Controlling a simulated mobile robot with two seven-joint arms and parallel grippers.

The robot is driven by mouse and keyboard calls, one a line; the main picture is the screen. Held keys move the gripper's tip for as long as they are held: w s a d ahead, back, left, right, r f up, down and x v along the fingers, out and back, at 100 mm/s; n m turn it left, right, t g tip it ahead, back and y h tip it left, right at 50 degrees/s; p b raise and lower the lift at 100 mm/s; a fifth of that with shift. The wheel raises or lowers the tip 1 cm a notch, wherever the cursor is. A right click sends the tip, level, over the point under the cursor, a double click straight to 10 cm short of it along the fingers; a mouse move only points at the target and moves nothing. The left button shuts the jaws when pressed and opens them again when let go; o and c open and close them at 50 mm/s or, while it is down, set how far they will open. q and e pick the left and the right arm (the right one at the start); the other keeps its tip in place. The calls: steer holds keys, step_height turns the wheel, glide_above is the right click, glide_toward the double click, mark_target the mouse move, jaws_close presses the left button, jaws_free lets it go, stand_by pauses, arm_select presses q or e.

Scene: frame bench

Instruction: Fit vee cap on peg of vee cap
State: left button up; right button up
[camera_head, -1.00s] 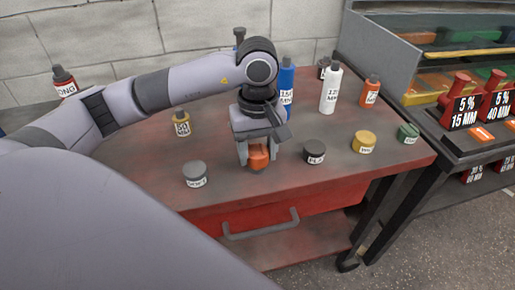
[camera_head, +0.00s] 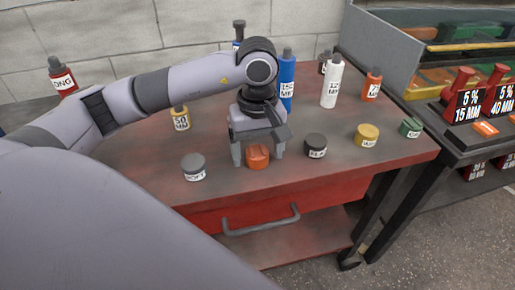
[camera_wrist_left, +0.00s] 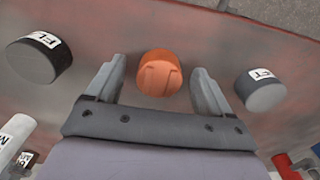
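The orange vee cap (camera_head: 257,157) stands at the front of the red bench top, with a grooved top face visible in the left wrist view (camera_wrist_left: 157,73). My left gripper (camera_head: 259,158) is over it with its fingers spread, one on each side. The left wrist view shows a gap between each finger and the cap, so the gripper is open. The peg cannot be seen; whether one is under the cap is hidden. My right gripper is not in view.
A grey pot (camera_head: 193,167) stands left of the gripper, a black pot (camera_head: 315,146) right of it. A yellow pot (camera_head: 367,135) and green pot (camera_head: 410,127) stand further right. Blue (camera_head: 287,80) and white (camera_head: 332,85) bottles stand behind. A drawer handle (camera_head: 262,221) is below the front edge.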

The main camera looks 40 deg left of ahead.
mark_target(257, 153)
arm_select(q)
step_height(257, 153, up, 7)
steer(key=shift+f+p, duration=0.2)
steer(key=shift+p, duration=0.1)
steer(key=shift+r, duration=0.25)
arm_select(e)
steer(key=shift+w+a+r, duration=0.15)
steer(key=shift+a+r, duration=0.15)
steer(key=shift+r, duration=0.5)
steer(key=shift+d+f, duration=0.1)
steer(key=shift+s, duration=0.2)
